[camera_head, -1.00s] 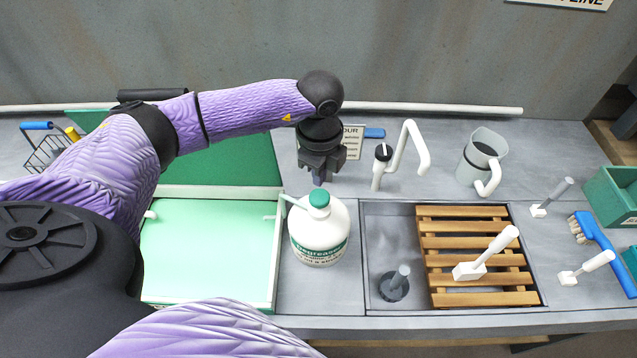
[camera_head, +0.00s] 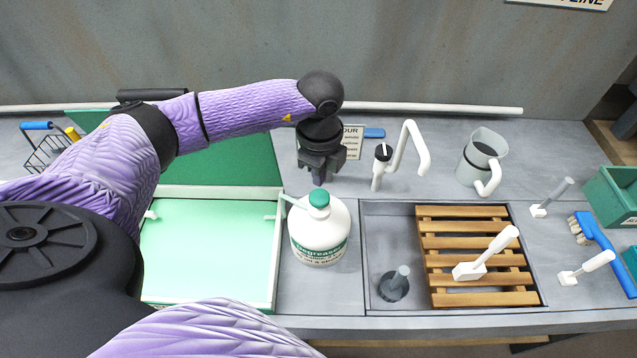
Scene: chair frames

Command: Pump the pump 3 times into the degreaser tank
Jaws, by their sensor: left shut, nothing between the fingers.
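The white degreaser bottle (camera_head: 319,236) stands upright on the counter, its label facing front. Its green pump head (camera_head: 319,199) has a thin spout pointing left toward the tank. The degreaser tank (camera_head: 208,245) is the pale green basin on the left, with its dark green lid (camera_head: 225,162) raised behind it. My left gripper (camera_head: 319,180) is shut and empty, pointing down. In the picture it is just above and behind the pump head; whether it touches the pump cannot be told. My right gripper is not in view.
Right of the bottle is a sink (camera_head: 385,225) with a wooden slatted rack (camera_head: 462,245) and a white-handled brush (camera_head: 487,254) on it. A white faucet (camera_head: 405,150) and grey pitcher (camera_head: 480,157) stand behind. A wire basket (camera_head: 45,148) is far left.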

